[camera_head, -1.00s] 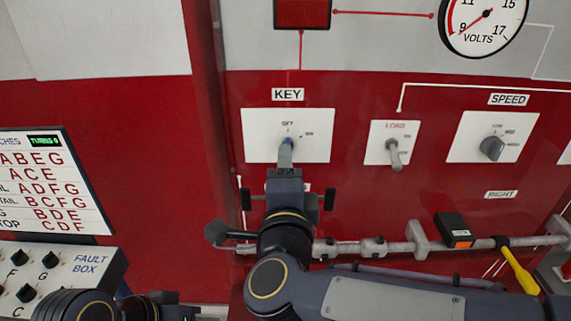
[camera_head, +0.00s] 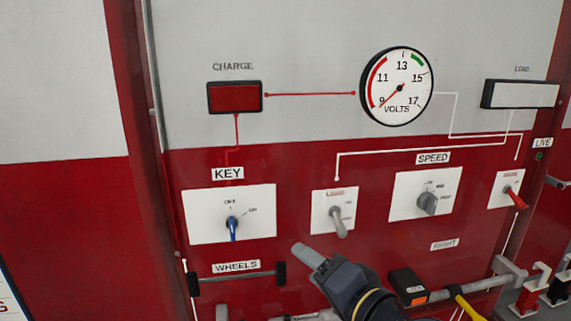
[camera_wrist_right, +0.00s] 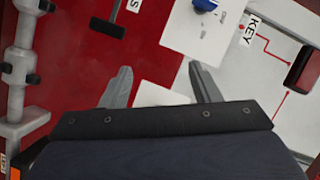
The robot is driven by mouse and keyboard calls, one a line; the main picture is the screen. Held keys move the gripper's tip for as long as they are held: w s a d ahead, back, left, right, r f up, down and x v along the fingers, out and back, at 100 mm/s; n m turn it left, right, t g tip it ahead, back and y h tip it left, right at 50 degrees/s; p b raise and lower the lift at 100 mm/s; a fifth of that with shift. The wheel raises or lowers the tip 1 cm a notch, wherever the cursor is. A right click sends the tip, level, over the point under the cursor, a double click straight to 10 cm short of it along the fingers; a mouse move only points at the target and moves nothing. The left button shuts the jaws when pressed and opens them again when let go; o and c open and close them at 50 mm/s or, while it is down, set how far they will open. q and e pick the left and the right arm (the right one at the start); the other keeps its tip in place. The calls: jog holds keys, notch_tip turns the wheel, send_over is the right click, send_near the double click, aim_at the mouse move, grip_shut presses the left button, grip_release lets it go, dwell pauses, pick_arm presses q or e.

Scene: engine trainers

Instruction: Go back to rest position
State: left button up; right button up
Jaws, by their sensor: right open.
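My right gripper (camera_head: 312,262) is in front of the red panel, below and to the right of the key switch, and apart from it. In the right wrist view its two fingers (camera_wrist_right: 160,88) are spread with nothing between them. The blue key (camera_head: 233,228) sits in its white KEY plate (camera_head: 200,215) and points down; it also shows at the top of the right wrist view (camera_wrist_right: 207,5). My left gripper is out of view.
The LOAD switch (camera_head: 337,221) and SPEED knob (camera_head: 428,202) are right of the key. A black bar (camera_head: 238,280) under the WHEELS label, a grey rail (camera_head: 480,285) and a yellow-handled part (camera_head: 468,307) lie low near my right arm. A voltmeter (camera_head: 397,87) is above.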

jog(key=s+d+f+n+g+h, duration=0.4)
jog(key=s+d+f+g, duration=0.4)
jog(key=s+d+f, duration=0.8)
jog(key=shift+s+d+f+n+h, duration=0.2)
jog(key=shift+s+f+n+h, duration=0.25)
jog(key=shift+s+f, duration=0.3)
jog(key=shift+w, duration=0.1)
